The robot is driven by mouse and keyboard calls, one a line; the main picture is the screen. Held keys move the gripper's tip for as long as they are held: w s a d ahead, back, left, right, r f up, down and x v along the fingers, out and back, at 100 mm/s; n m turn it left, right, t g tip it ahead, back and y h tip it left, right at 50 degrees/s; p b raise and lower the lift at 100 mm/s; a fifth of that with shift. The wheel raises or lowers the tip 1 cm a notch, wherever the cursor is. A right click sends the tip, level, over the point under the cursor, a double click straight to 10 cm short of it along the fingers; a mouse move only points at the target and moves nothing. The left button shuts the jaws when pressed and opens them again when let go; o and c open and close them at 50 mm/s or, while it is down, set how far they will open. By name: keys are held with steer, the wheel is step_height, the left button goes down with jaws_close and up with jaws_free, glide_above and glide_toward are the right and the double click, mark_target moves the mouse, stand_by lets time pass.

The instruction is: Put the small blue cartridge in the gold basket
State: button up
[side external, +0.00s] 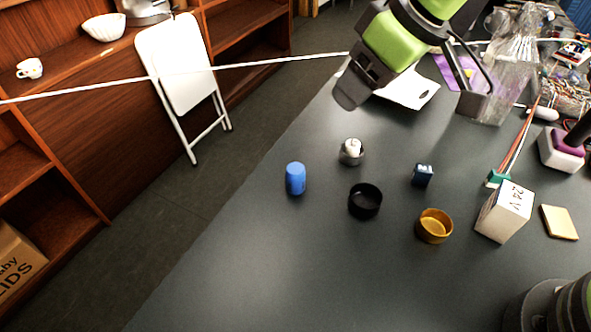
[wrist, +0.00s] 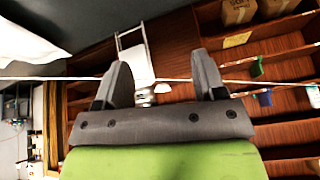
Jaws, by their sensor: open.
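A bright blue rounded cylinder (side external: 295,179) stands upright on the dark grey table, near its left edge. A smaller dark blue block (side external: 422,175) with a light marking sits farther right; I cannot tell which of the two is the cartridge. The gold basket (side external: 434,239), a short round cup, stands in front of the dark blue block and looks empty. My gripper (side external: 352,92) is high above the far part of the table, away from both blue things and the basket. In the wrist view my gripper (wrist: 162,78) has its fingers apart with nothing between them.
A black cup (side external: 365,202) and a metal cup (side external: 351,153) with a white piece stand between the blue things. The front left table is clear.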

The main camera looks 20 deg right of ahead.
mark_target(297, 169)
steer(key=shift+w+a+f+n+g, duration=0.15)
steer(key=shift+w+a+f+n, duration=0.75)
steer(key=shift+f, duration=2)
steer(key=shift+w+a+f+m+g, duration=0.1)
steer(key=shift+w+a+f, duration=0.3)
steer(key=shift+a+f, duration=1.9)
steer(key=shift+w+a+f+n+g, duration=0.15)
steer(key=shift+w+a+f+n, duration=0.45)
steer(key=shift+f, duration=2.95)
steer(key=c, duration=1.1)
steer(key=shift+o, duration=0.2)
steer(key=shift+w, duration=0.1)
step_height(297, 169, up, 10)
steer(key=shift+f, duration=0.1)
steer(key=s+d+r+m+t+h, duration=0.1)
steer(key=d+r+m, duration=0.25)
steer(key=d, duration=0.55)
steer(key=s+d+r+m+h, duration=0.1)
steer(key=s+d+r+m, duration=0.2)
steer(key=d, duration=0.6)
steer(key=s+d+f+m+h, duration=0.1)
steer(key=s+d+m, duration=0.1)
steer(key=s+d, duration=0.5)
steer(key=shift+s+d+m, duration=0.15)
steer(key=shift+s+m, duration=0.05)
steer(key=shift+m, duration=0.15)
